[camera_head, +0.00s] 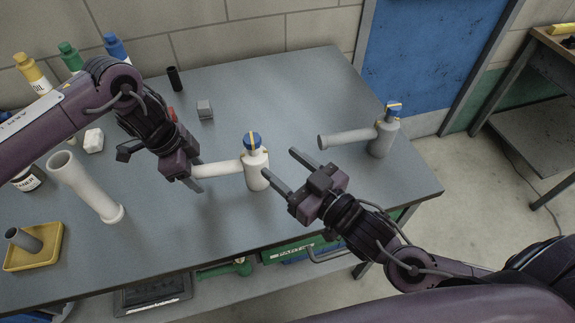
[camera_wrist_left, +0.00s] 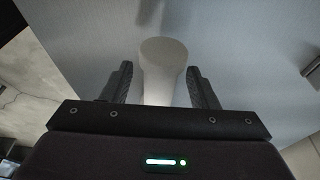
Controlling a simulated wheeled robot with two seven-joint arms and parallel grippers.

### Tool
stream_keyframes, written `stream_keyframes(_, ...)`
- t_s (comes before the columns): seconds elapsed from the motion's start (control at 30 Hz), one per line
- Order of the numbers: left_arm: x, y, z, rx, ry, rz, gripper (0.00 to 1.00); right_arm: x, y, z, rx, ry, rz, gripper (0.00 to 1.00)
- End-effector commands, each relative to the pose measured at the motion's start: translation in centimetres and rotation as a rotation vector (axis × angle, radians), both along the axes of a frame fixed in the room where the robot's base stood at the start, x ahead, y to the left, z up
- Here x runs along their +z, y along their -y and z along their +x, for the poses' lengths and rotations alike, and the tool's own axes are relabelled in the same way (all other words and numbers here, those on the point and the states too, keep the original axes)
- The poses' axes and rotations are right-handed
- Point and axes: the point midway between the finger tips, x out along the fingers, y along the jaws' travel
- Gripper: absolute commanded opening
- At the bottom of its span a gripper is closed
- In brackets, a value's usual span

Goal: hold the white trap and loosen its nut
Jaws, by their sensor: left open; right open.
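In the left wrist view the white pipe (camera_wrist_left: 163,70) lies between the two open fingers of my left gripper (camera_wrist_left: 161,90), with a gap on each side. My right gripper (camera_head: 280,168) is open and empty just right of the trap, its fingers pointing at the trap body. I cannot tell whether a finger touches it.
A grey trap (camera_head: 382,135) with a blue top stands at the right. A pale pipe (camera_head: 88,188) and a yellow tray (camera_head: 35,252) are at the left. Several bottles (camera_head: 32,72) stand at the back left. A small grey block (camera_head: 205,109) sits behind; the table's front middle is clear.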

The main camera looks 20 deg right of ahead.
Motion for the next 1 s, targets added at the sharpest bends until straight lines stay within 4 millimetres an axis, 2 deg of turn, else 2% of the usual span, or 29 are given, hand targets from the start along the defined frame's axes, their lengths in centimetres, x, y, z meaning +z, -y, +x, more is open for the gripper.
stream_keyframes(0.17,3.0,-0.8,0.2,0.001,0.006,-0.001,0.54,0.0,0.0,0.0,0.000,0.000,0.000,0.56)
stream_keyframes(0.3,6.2,-1.6,0.3,0.000,0.007,0.000,0.54,0.0,0.0,0.0,0.000,0.000,0.000,0.56)
stream_keyframes(0.5,9.4,-2.4,0.4,0.000,0.006,0.001,0.54,0.0,0.0,0.0,0.000,0.000,0.000,0.56)
stream_keyframes(0.7,11.0,-2.8,0.3,0.000,0.002,0.001,0.54,0.0,0.0,0.0,0.000,0.000,0.000,0.56)
stream_keyframes(1.0,11.1,-2.8,0.3,0.000,0.000,0.000,0.54,0.0,0.0,0.0,0.000,0.000,0.000,0.56)
